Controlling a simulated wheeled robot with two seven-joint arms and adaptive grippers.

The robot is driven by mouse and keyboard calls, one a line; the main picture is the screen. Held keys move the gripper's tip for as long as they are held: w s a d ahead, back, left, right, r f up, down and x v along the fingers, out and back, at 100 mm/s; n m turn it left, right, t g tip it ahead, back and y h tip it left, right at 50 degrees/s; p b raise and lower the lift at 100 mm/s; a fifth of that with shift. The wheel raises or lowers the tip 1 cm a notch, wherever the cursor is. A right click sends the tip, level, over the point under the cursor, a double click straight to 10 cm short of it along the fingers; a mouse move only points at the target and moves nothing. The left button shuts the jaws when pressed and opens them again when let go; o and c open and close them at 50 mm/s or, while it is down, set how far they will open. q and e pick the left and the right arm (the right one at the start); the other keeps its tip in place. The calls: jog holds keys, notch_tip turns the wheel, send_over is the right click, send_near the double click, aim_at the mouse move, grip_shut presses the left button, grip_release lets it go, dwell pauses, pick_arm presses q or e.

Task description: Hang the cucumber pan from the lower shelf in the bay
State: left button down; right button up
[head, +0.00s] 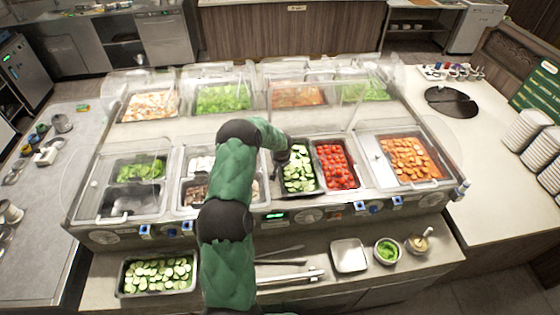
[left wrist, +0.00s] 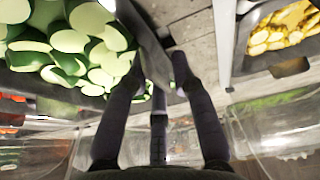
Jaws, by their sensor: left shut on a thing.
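A dark pan of cucumber slices (head: 299,176) is at the middle bay of the counter, directly left of the tomato pan (head: 337,165). My left gripper (head: 283,156) reaches over from the front and is shut on this pan's left side. In the left wrist view the fingers (left wrist: 155,75) close on the pan's grey wall (left wrist: 150,45), with the cucumber slices (left wrist: 75,45) to its left. I cannot tell whether the pan's rim rests on the bay edges. Another pan of pale green-edged slices (head: 157,275) stands on the lower shelf at the left. My right gripper is out of view.
A pan of orange slices (head: 409,158) lies to the right, and a divided well (head: 190,190) to the left. Clear guards (head: 335,115) stand behind the front row. Tongs (head: 290,277), a white square dish (head: 348,256) and small bowls (head: 387,250) occupy the lower shelf.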

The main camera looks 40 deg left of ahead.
pick_arm(q)
jog(key=shift+w+a+f, duration=0.1)
jog(key=shift+w+f, duration=0.05)
jog(key=shift+f, duration=0.35)
dwell(0.8)
jog(key=shift+s+d+f+p, duration=0.25)
jog(key=shift+f+p, duration=0.05)
jog(key=shift+p, duration=0.05)
jog(key=c, duration=1.1)
grip_release()
jog(key=shift+o, duration=0.6)
jog(key=shift+f, duration=0.1)
